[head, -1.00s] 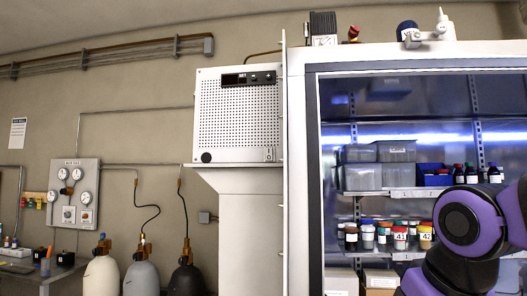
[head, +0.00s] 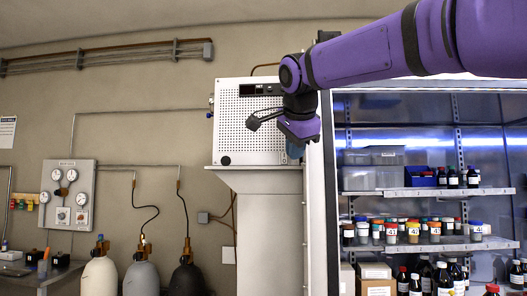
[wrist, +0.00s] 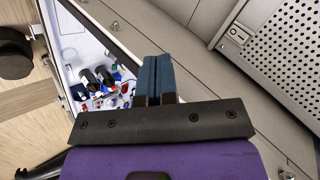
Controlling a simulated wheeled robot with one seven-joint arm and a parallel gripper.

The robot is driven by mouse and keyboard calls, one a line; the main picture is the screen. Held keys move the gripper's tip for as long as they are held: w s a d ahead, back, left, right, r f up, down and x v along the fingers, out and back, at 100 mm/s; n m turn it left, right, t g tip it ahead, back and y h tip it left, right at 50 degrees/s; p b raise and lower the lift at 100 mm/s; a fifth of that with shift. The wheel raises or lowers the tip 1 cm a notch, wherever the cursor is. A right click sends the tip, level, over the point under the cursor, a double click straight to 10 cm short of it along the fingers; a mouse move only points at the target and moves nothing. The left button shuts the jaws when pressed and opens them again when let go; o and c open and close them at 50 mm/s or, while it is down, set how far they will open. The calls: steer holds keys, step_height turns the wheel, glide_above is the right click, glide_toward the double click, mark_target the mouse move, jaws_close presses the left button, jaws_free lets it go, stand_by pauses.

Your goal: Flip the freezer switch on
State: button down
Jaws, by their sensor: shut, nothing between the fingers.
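The white perforated freezer unit (head: 245,135) stands on a ledge left of the glass-fronted cabinet. In the wrist view its perforated face (wrist: 290,45) fills the upper right. A small rocker-like switch (wrist: 238,35) sits on a plate at the edge of that face; I cannot tell which way it is set.
The cabinet (head: 325,190) with shelves of bottles and jars stands close to the right of my gripper. Gas cylinders (head: 143,276) and a gauge panel (head: 69,194) are at the left. The wall left of the unit is mostly clear.

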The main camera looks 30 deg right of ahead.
steer(key=w+r+m+h, duration=0.1)
steer(key=w+r+m, duration=0.4)
steer(key=r+m, duration=0.1)
steer(key=shift+w+r+t, duration=0.25)
steer(key=shift+r+t, duration=0.05)
steer(key=shift+r, duration=0.5)
steer(key=shift+d, duration=0.15)
glide_toward(284, 159)
steer(key=x, duration=0.3)
steer(key=f+x, duration=0.1)
steer(key=x, duration=0.1)
steer(key=shift+s+a+f, duration=0.1)
steer(key=shift+a+f, duration=0.1)
steer(key=shift+a, duration=0.05)
steer(key=shift+w+d+r, duration=0.15)
steer(key=shift+w+d, duration=0.25)
steer(key=shift+w, duration=0.15)
